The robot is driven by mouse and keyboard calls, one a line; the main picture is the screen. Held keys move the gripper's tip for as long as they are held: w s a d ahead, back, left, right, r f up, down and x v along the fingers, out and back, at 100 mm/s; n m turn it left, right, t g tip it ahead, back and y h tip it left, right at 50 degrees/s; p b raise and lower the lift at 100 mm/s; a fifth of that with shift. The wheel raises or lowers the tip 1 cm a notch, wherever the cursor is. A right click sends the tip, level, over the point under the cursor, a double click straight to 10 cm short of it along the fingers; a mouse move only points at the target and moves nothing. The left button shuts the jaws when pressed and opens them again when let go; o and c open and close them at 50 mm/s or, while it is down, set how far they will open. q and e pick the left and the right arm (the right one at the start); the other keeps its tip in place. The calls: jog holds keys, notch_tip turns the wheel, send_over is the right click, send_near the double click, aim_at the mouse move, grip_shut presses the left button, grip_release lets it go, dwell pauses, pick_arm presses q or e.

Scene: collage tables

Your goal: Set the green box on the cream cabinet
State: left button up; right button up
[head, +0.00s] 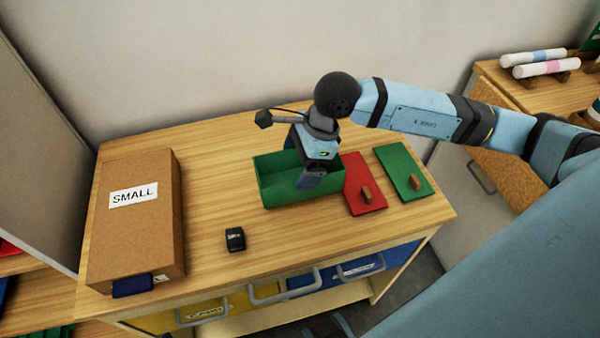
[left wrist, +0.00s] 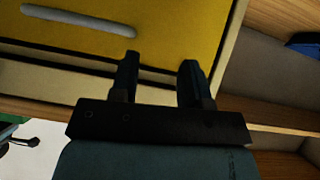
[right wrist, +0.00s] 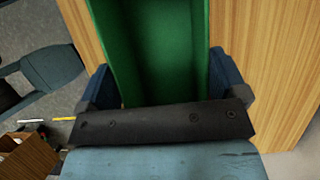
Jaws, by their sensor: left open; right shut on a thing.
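The green box (head: 270,185) is an open-topped tray on the wooden top of the cabinet (head: 190,240) in the head view. My right gripper (head: 313,180) is shut on it, and the right wrist view shows the fingers (right wrist: 165,82) on either side of the green box (right wrist: 165,35). I cannot tell whether the box touches the top. The cabinet's frame looks cream, with yellow and blue drawer fronts. My left gripper (left wrist: 158,75) is open and empty in front of a yellow drawer front (left wrist: 140,45) in the left wrist view.
A brown SMALL carton (head: 135,220) stands at the left. A small black block (head: 235,239) lies in front of the box. A red lid (head: 363,184) and a green lid (head: 403,171) lie to its right. Another cabinet with a pale door (head: 475,205) stands at the right.

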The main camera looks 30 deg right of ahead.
jog(key=shift+f, duration=2.05)
jog(key=shift+f, duration=0.1)
jog(key=o, duration=0.6)
jog(key=shift+o, duration=0.2)
jog(key=v, duration=1.2)
jog(key=shift+s, duration=0.15)
